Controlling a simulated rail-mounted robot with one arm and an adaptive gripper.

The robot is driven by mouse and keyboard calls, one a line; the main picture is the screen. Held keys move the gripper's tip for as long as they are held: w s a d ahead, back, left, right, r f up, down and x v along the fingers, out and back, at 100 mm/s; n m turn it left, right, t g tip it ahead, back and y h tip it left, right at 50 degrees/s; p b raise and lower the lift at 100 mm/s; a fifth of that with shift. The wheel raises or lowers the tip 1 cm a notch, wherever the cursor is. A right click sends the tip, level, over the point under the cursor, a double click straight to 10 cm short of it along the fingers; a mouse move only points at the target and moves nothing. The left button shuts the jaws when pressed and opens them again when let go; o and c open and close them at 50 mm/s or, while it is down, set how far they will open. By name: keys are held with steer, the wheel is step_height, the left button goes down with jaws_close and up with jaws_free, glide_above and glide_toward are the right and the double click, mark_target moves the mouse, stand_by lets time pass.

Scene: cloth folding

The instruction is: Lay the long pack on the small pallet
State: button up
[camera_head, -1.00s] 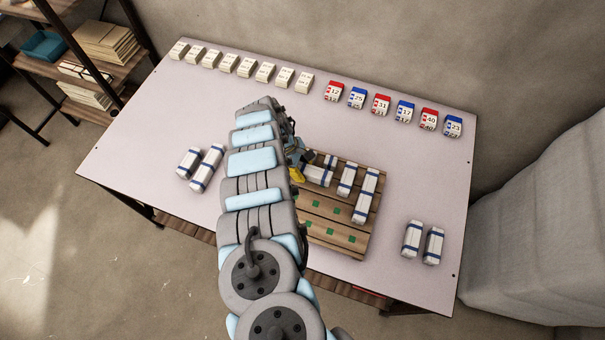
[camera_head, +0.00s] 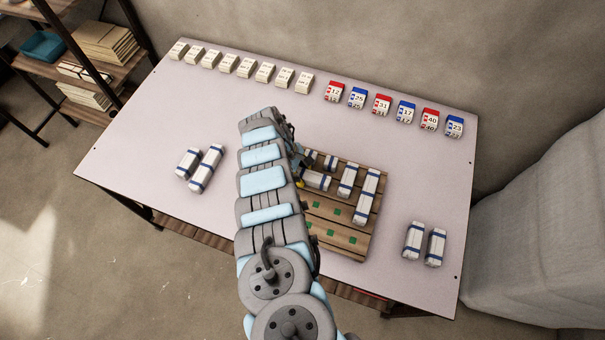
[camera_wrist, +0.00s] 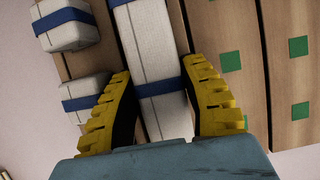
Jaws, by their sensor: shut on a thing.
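The pallet (camera_head: 335,240) is a slatted wooden board with green squares, on the table. My gripper (camera_head: 301,183), mostly hidden behind my arm in the head view, is at its left side. In the wrist view, the yellow fingers of my gripper (camera_wrist: 165,105) stand on both sides of a long white pack with blue bands (camera_wrist: 150,50) and are shut on it. This pack (camera_head: 317,181) lies low over the slats; whether it touches them is unclear. Another long pack (camera_head: 366,197) and a shorter pack (camera_head: 347,181) lie on the pallet's right part.
Two small packs (camera_wrist: 62,28) (camera_wrist: 87,97) lie left of the held pack in the wrist view. Two packs (camera_head: 206,169) lie left on the table and two (camera_head: 412,241) at right. Rows of white blocks (camera_head: 227,64) and numbered blocks (camera_head: 381,104) line the back. The pallet's front is clear.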

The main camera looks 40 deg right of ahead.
steer(key=o, duration=0.9)
steer(key=shift+r+p, duration=0.25)
steer(key=shift+p, duration=0.05)
steer(key=p+v, duration=0.1)
steer(key=v, duration=1)
steer(key=shift+w+r, duration=0.1)
steer(key=shift+r, duration=0.25)
